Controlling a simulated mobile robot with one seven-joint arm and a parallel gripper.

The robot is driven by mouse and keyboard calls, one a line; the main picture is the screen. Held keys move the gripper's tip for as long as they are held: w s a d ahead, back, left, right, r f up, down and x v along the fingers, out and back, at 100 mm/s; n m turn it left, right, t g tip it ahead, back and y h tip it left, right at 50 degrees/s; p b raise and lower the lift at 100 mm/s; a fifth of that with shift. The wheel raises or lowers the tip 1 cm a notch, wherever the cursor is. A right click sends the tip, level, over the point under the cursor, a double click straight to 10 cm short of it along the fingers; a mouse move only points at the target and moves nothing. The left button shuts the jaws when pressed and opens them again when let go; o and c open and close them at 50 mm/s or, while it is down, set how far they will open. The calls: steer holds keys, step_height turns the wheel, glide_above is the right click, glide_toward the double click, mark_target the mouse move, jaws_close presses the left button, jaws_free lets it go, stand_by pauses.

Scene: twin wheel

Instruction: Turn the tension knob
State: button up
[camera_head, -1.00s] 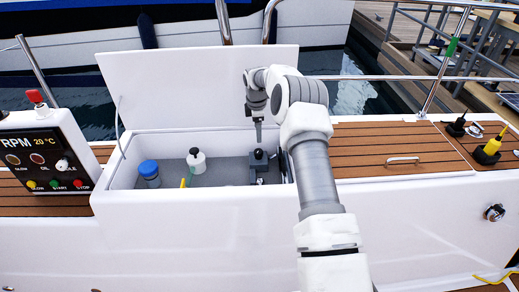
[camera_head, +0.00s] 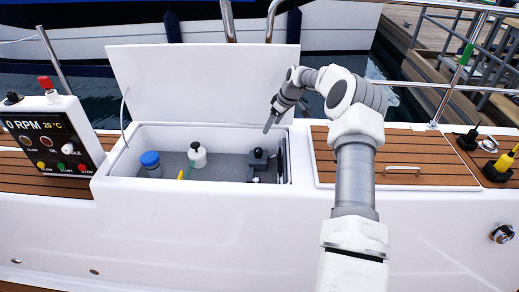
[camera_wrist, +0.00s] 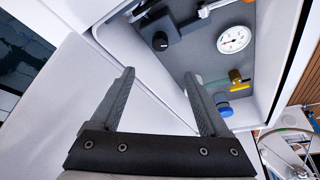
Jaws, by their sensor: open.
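A round black knob (camera_head: 258,153) sits on a dark grey block inside the open white locker, near its right end. In the wrist view the knob (camera_wrist: 160,41) shows beyond the fingertips on its dark mount (camera_wrist: 150,57). I cannot read any label naming it the tension knob. My gripper (camera_head: 268,128) hangs tilted at the locker's back edge, above and slightly right of the knob. In the wrist view my gripper (camera_wrist: 159,74) is open, with nothing between its fingers and apart from the knob.
An RPM panel (camera_head: 47,140) is left; a closed hatch (camera_head: 400,150) is right.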

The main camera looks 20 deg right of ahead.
mark_target(258, 150)
steer(key=b+x, duration=0.5)
steer(key=x, duration=1.1)
steer(key=shift+f, duration=0.25)
jaws_close()
